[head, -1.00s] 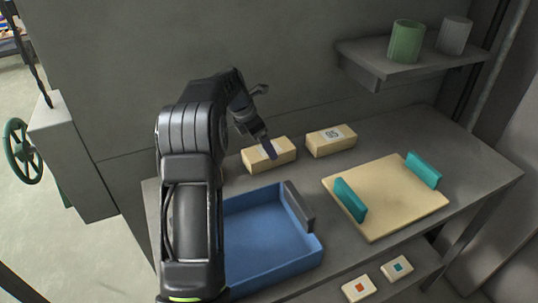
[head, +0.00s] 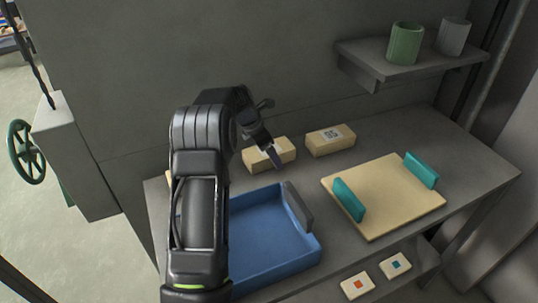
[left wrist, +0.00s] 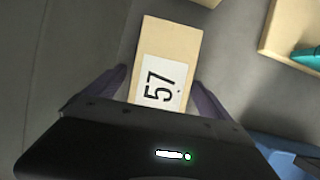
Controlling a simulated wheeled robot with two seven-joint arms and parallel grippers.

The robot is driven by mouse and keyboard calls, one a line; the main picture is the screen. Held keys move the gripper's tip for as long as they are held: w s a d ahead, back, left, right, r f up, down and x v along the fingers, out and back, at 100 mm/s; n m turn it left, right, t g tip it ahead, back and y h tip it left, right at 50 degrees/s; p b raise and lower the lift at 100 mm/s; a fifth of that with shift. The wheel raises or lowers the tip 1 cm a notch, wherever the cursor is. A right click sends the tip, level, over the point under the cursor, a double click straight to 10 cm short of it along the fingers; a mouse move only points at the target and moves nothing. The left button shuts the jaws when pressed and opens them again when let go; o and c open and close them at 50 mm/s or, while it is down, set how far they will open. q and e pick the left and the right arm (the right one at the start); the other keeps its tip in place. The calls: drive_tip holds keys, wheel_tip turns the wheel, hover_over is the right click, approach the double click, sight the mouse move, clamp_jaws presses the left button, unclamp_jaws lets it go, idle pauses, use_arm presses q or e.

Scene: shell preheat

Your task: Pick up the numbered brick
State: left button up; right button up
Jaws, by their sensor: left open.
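A tan brick (head: 262,154) with a white label lies on the grey bench by the back wall. In the left wrist view this brick (left wrist: 170,45) shows the number 57. My left gripper (left wrist: 160,80) is open, with one finger on each side of the brick's labelled end in that view. In the head view my left gripper (head: 273,140) is over the brick's right part and hides some of it. I cannot tell whether the fingers touch it. A second tan brick (head: 330,140) to the right has a label that seems to read 95. My right gripper is out of view.
A blue tray (head: 265,228) with a grey handle stands in front. A tan board (head: 385,205) with two teal handles lies to the right. A shelf (head: 415,68) above holds a green cup (head: 405,43) and a grey cup (head: 454,36). Two small marked tiles lie on a lower ledge.

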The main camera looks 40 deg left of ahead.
use_arm(q)
drive_tip(key=shift+c, duration=0.3)
drive_tip(key=c, duration=1.8)
